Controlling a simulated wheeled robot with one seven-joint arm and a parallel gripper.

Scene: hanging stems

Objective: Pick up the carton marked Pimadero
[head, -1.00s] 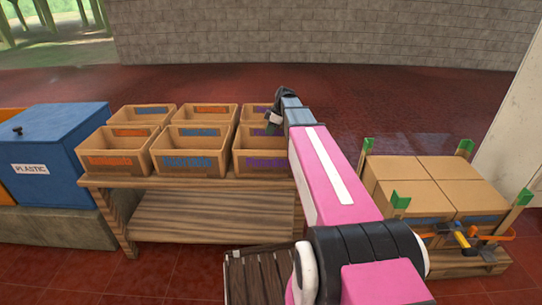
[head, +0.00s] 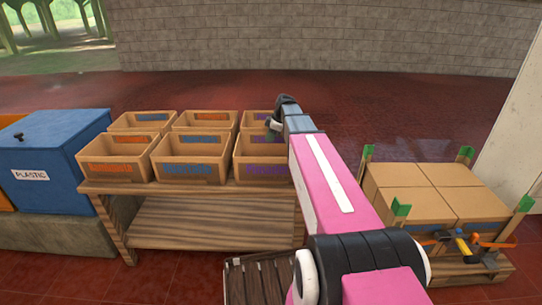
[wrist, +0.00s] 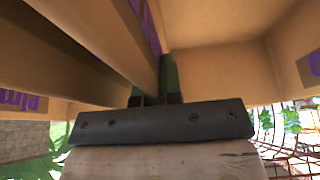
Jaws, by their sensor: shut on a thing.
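The carton with purple lettering that reads like Pimadero (head: 262,168) stands at the right end of the front row on a wooden table in the head view. My pink arm hides its right part. Behind it, a second carton with a purple label (head: 256,118) is partly hidden by my wrist. My gripper (wrist: 157,92) is at the inner side of these cartons, shut on a cardboard wall (wrist: 120,45) in the wrist view. Purple letters show on cardboard at the left and right edges there. I cannot tell which of the two purple cartons the held wall belongs to.
Cartons with orange (head: 112,168) and blue lettering (head: 188,168) stand close on the left. The wooden table (head: 200,215) holds them. A blue PLASTIC bin (head: 45,165) is further left. A pallet of closed boxes (head: 400,210) with green corners stands right.

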